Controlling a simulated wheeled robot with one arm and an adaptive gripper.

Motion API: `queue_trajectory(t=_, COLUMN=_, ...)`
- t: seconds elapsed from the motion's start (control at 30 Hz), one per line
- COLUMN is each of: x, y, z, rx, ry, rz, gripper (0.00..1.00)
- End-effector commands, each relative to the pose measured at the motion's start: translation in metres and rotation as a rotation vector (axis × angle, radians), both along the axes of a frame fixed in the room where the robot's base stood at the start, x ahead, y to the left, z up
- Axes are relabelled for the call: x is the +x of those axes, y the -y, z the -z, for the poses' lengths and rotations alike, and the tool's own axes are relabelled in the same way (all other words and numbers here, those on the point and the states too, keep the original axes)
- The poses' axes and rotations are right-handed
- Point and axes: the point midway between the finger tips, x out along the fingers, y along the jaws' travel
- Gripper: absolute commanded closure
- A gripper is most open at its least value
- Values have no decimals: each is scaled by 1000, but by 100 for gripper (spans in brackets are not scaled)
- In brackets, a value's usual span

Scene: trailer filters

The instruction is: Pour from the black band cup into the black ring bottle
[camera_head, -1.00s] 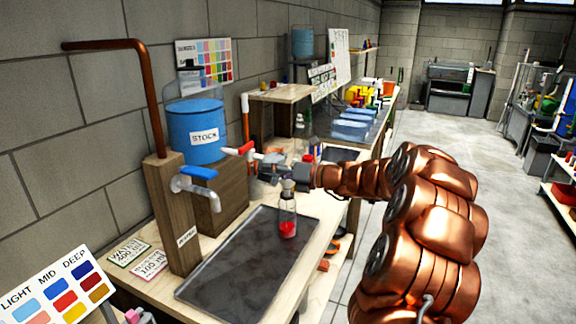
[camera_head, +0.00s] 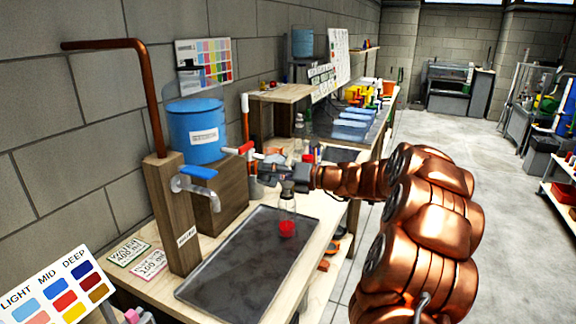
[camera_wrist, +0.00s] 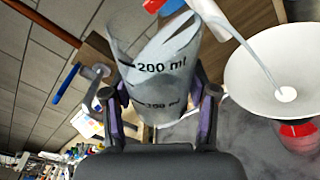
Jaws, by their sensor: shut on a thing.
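The clear cup (camera_wrist: 158,82), marked 200 ml, is held between the purple-edged fingers of my gripper (camera_wrist: 156,112). In the head view my gripper (camera_head: 280,172) is beside and above the bottle's mouth; the cup is too small there to make out clearly. The bottle (camera_head: 287,213) stands upright on the dark tray and holds red liquid, which also shows below the funnel in the wrist view (camera_wrist: 300,136).
The dark tray (camera_head: 225,265) lies on the wooden bench. A blue stock tank (camera_head: 195,135) and a blue-handled tap (camera_head: 195,182) stand left of it. A red-handled tap (camera_head: 243,148) is close behind my gripper. Shelves and blue trays lie farther back.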

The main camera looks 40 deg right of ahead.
Motion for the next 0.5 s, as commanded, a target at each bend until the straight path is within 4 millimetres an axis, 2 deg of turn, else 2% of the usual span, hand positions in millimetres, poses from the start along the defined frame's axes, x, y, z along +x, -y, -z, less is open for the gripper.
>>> queue_trajectory(t=0.5, x=0, y=1, z=1, rx=36, ry=-15, rz=2, gripper=87)
